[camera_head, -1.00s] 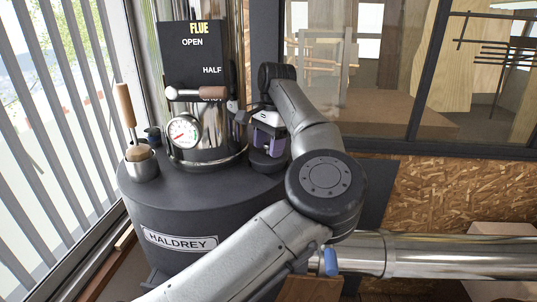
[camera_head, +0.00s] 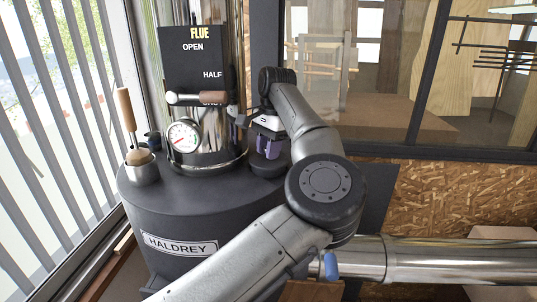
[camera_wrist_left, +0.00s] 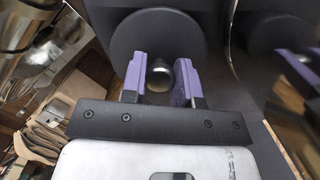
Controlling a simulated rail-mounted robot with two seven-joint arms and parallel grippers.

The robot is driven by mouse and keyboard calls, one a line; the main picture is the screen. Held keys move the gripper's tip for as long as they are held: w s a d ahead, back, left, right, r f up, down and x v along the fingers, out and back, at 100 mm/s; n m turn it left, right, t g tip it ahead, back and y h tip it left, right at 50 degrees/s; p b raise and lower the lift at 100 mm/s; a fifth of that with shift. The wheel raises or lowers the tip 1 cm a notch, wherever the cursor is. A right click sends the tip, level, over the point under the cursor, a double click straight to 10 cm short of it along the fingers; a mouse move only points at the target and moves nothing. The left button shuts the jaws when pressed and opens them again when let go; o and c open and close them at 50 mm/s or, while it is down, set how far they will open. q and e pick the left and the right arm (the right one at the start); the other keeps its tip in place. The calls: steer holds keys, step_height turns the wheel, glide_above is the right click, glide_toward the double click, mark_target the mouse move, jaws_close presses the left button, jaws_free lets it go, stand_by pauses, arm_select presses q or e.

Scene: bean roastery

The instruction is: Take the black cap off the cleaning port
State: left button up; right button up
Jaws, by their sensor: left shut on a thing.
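The black cap (camera_head: 266,169) is a dark round piece on top of the grey drum, at the foot of the steel flue pipe. In the left wrist view it shows as a wide dark disc (camera_wrist_left: 157,30) with a small rounded knob. My left gripper (camera_head: 268,150) points down at it with purple fingers. In the left wrist view the fingers (camera_wrist_left: 164,68) stand on both sides of the knob and are shut on it. The port under the cap is hidden. I cannot tell any gap between cap and drum. My right gripper is not in view.
The flue lever (camera_head: 197,98) and the dial gauge (camera_head: 183,136) are left of my gripper. A metal cup (camera_head: 142,172) with a wooden-handled tool stands on the drum (camera_head: 190,205). A window is behind, and a horizontal steel pipe (camera_head: 450,258) runs at the right.

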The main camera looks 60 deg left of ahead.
arm_select(q)
steer(key=shift+r, duration=0.45)
steer(key=r, duration=0.2)
steer(key=d+r+b, duration=0.1)
steer(key=r, duration=0.1)
steer(key=shift+w+d, duration=0.1)
steer(key=shift+w, duration=0.1)
steer(key=w+d+r, duration=0.3)
steer(key=d+r, duration=0.3)
steer(key=d, duration=0.4)
steer(key=shift+p, duration=0.3)
